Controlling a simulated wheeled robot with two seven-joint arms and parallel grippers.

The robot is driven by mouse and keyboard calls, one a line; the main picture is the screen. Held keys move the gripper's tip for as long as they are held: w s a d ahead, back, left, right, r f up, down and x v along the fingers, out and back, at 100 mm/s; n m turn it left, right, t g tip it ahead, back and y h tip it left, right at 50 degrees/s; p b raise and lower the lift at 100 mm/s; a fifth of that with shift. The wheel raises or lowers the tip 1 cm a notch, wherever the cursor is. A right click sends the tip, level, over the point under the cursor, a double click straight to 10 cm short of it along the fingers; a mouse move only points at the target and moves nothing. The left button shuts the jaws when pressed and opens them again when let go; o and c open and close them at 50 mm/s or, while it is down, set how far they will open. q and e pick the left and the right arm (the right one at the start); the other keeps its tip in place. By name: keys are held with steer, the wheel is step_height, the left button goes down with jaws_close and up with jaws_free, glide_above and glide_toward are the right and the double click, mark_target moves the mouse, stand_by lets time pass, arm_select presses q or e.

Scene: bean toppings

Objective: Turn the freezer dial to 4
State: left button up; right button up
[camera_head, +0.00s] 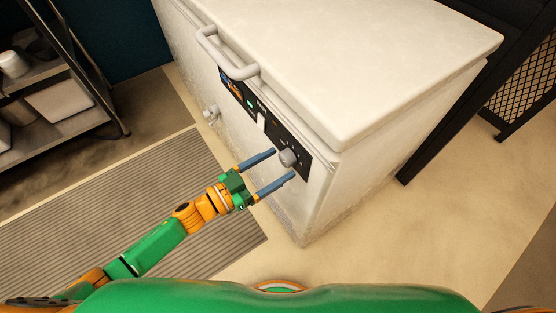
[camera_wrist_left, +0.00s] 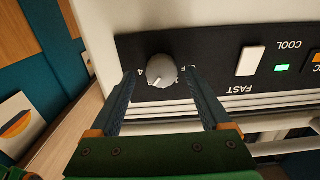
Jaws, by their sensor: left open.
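The freezer dial (camera_head: 288,157) is a round grey knob on the black control panel (camera_head: 303,158) at the front of the white freezer (camera_head: 330,60). In the left wrist view the dial (camera_wrist_left: 161,70) has a pale pointer mark aimed down and slightly left in the picture. A printed "4" shows at its left and lettering, partly hidden, at its right. My left gripper (camera_head: 283,164) is open, with one blue-grey finger on each side of the dial. Whether the fingers touch it I cannot tell. My right gripper is not in view.
On the same panel are a white switch (camera_wrist_left: 249,60) by the word FAST and a green light (camera_wrist_left: 281,68) by COOL. A grey lid handle (camera_head: 228,58) sticks out above. A metal shelf rack (camera_head: 60,80) stands at left; a ribbed mat (camera_head: 120,205) lies on the floor.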

arm_select(q)
steer(key=shift+w+d+f, duration=0.1)
steer(key=shift+w+d, duration=0.35)
jaws_close()
steer(key=m, duration=0.3)
steer(key=shift+m, duration=0.4)
steer(key=shift+a+m, duration=0.1)
steer(key=shift+m, duration=2.1)
